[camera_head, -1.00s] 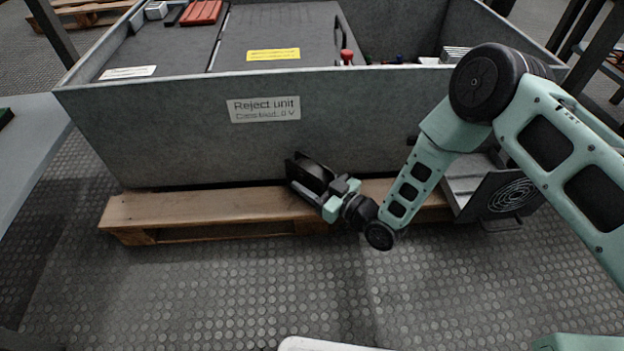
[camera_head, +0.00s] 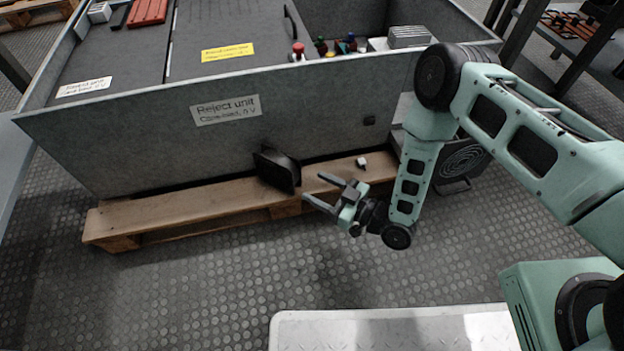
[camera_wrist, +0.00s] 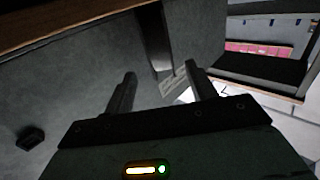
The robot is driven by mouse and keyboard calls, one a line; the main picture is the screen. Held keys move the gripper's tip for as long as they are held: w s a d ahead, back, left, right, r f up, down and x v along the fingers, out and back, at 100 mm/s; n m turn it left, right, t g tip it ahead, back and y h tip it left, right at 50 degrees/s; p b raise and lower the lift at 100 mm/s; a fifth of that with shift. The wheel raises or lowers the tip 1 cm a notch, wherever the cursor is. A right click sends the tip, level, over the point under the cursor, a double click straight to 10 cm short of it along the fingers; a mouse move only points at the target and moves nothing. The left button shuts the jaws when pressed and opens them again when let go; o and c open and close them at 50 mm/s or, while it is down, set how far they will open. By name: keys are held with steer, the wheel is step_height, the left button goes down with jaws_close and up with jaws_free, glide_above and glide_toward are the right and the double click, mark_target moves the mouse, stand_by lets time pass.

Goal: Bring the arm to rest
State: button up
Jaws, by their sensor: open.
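My gripper (camera_head: 314,187) is open and empty in front of the grey bin, low down over the edge of the wooden pallet. Its two fingers point left toward a black plate-like part (camera_head: 277,170), with a gap between them. The black part stands tilted at the pallet, close to the bin's front wall. My arm hangs down from a raised elbow at the right. In the wrist view the two fingers (camera_wrist: 160,76) are spread apart, with a dark upright surface beyond them.
The grey bin (camera_head: 130,140) labelled "Reject unit" sits on the wooden pallet (camera_head: 190,208). A metal unit with a round fan grille (camera_head: 462,160) stands right of my forearm. A small white item (camera_head: 362,163) lies on the pallet. Textured floor (camera_head: 190,285) in front is clear.

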stand_by(0.5)
steer(key=w+d+r+h, duration=0.4)
steer(key=w+r, duration=0.2)
steer(key=w, duration=0.3)
steer(key=w+d+r+m+g+h, duration=0.1)
steer(key=w+d+r+m+h, duration=0.2)
steer(key=d+r+h, duration=0.45)
steer(key=s+d+r+m+g+h, duration=0.2)
steer(key=s+d+r+m+h, duration=0.3)
steer(key=d+r, duration=0.7)
steer(key=s+d+r+m+g+y, duration=0.1)
steer(key=s+d+r+m+g, duration=0.15)
steer(key=s, duration=0.35)
steer(key=s+d+r+m+g, duration=0.1)
steer(key=s+d+r, duration=0.1)
steer(key=s+d, duration=0.35)
steer(key=s+a+r+n+g+p, duration=0.1)
steer(key=s+a+r+n+p, duration=0.3)
steer(key=s+a+r+p, duration=0.5)
steer(key=s+a+r+n+g+p, duration=0.2)
steer(key=s+a+r+n+p, duration=0.4)
steer(key=a, duration=0.5)
step_height(320, 180, up, 37)
steer(key=m+p, duration=0.2)
steer(key=p, duration=3.3)
steer(key=shift+m+y, duration=0.35)
